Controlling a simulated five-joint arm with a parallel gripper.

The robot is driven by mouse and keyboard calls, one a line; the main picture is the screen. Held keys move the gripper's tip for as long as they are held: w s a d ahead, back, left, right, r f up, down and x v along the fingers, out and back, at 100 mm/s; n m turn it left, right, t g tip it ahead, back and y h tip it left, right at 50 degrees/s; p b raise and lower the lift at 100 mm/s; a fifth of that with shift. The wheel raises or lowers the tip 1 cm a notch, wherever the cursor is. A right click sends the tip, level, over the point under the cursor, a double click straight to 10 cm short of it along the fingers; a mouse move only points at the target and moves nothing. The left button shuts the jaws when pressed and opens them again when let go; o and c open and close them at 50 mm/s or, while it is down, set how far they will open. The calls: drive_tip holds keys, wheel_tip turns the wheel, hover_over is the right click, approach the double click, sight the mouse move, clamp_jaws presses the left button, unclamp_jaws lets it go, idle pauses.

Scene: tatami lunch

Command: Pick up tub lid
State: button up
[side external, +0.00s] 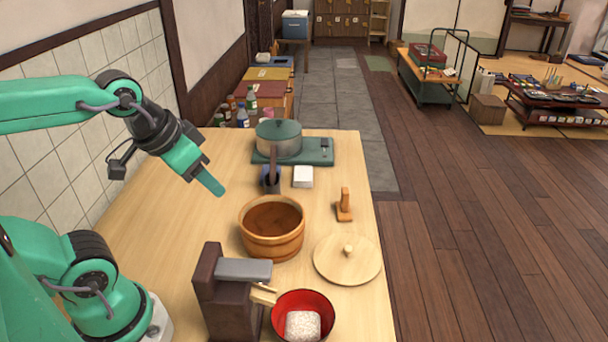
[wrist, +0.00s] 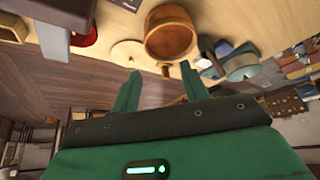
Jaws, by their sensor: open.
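The tub lid (side external: 330,262) is a round, pale wooden disc with a small knob. It lies flat on the table to the right of the brown wooden tub (side external: 272,246), which is open at the top. In the wrist view the lid (wrist: 126,52) is beside the tub (wrist: 170,40). My gripper (side external: 212,185) is above the table, up and to the left of the tub in the side view, and apart from the lid. In the wrist view my gripper (wrist: 158,88) has its two green fingers spread with nothing between them.
A red bowl (side external: 277,312) with a pale block stands beside a dark brown device (side external: 212,300) at the near edge. A wooden stand (side external: 344,208) is behind the lid. A lidded pot (side external: 278,138) sits on a green burner farther back. The table's left part (side external: 150,225) is clear.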

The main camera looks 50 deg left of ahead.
drive_tip(key=shift+w, duration=0.1)
drive_tip(key=n+g, duration=0.2)
drive_tip(key=g, duration=0.4)
hover_over(347, 250)
drive_tip(key=f, duration=1.4)
drive_tip(key=shift+a, duration=0.2)
drive_tip(key=shift+d+f, duration=0.15)
drive_tip(key=shift+f, duration=0.1)
drive_tip(key=shift+f, duration=0.1)
drive_tip(key=shift+f, duration=1.2)
drive_tip(key=shift+f, duration=0.1)
